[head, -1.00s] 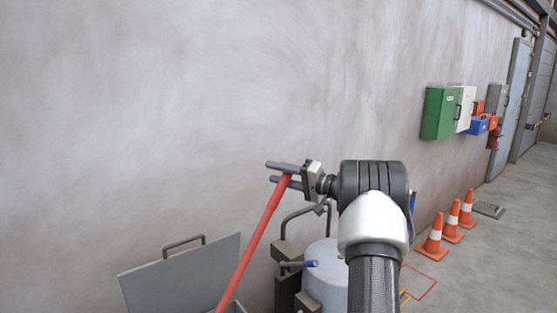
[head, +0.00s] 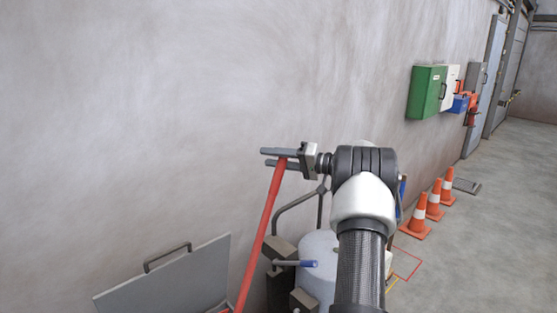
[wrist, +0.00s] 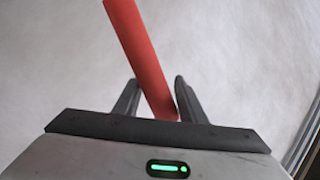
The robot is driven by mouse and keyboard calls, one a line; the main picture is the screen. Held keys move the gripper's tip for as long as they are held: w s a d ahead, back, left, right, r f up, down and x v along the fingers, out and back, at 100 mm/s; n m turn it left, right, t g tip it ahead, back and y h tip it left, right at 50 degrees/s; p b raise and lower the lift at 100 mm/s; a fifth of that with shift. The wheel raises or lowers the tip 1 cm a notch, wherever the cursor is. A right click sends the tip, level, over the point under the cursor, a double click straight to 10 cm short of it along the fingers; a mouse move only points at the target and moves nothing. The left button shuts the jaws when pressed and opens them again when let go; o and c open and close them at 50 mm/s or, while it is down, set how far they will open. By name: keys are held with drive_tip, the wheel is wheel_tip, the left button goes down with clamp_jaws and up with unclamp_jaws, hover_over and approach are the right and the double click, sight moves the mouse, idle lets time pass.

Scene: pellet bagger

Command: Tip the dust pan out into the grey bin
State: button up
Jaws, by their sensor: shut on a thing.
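My gripper (head: 280,158) is raised in front of the wall and shut on the upper end of a long red handle (head: 263,225). The handle slants down and left to the bottom edge of the head view; only a bit of red shows there, and any pan on its lower end is out of view. In the wrist view the red handle (wrist: 142,55) runs up between the two dark fingers. A grey panel with a bar handle (head: 165,285), which looks like a raised lid, stands left of the red handle. I cannot see a bin opening or contents.
A pale round tank (head: 318,262) with dark blocks, pipework and a blue-ended lever (head: 308,264) stands below my arm. Orange cones (head: 433,205) and wall boxes (head: 427,92) are at right.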

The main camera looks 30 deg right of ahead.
drive_tip(key=s+a+r+n+b, duration=0.1)
drive_tip(key=a+r, duration=0.3)
drive_tip(key=a, duration=0.5)
drive_tip(key=s+a+r+n+h, duration=0.1)
drive_tip(key=s+a+r, duration=0.2)
drive_tip(key=a, duration=0.7)
drive_tip(key=s+a+r+n+g+b, duration=0.1)
drive_tip(key=s+a+r+n, duration=0.1)
drive_tip(key=a+r, duration=0.5)
drive_tip(key=shift+s+a+h+b, duration=0.2)
drive_tip(key=shift+a, duration=0.5)
drive_tip(key=shift+s+a+h+b, duration=0.15)
drive_tip(key=shift+s+a+h, duration=0.05)
drive_tip(key=shift+a, duration=0.45)
clamp_jaws()
drive_tip(key=shift+s+a+r, duration=0.1)
drive_tip(key=shift+a+r, duration=0.25)
drive_tip(key=shift+a, duration=0.25)
